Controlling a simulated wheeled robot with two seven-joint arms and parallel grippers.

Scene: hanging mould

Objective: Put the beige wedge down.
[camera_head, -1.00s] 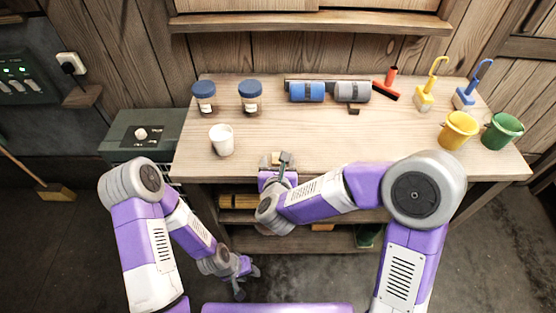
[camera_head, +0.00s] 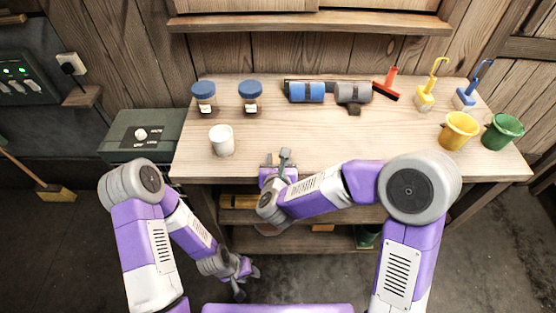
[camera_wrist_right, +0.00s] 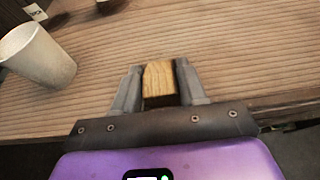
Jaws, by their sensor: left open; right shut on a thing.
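The beige wedge (camera_wrist_right: 159,80) shows in the right wrist view as a wood-coloured block between the two grey fingers. My right gripper (camera_head: 284,158) is shut on it, over the front edge of the workbench. I cannot tell whether the wedge touches the bench top. In the head view the wedge is hidden by the gripper. My left gripper (camera_head: 243,281) is open and empty, low in front of the bench and away from the wedge.
A white cup (camera_head: 222,141) stands left of the right gripper; it also shows in the wrist view (camera_wrist_right: 38,54). Two blue-lidded jars (camera_head: 204,97), rollers (camera_head: 307,92) and yellow (camera_head: 458,131) and green buckets (camera_head: 502,132) stand on the bench (camera_head: 330,138). Its middle is clear.

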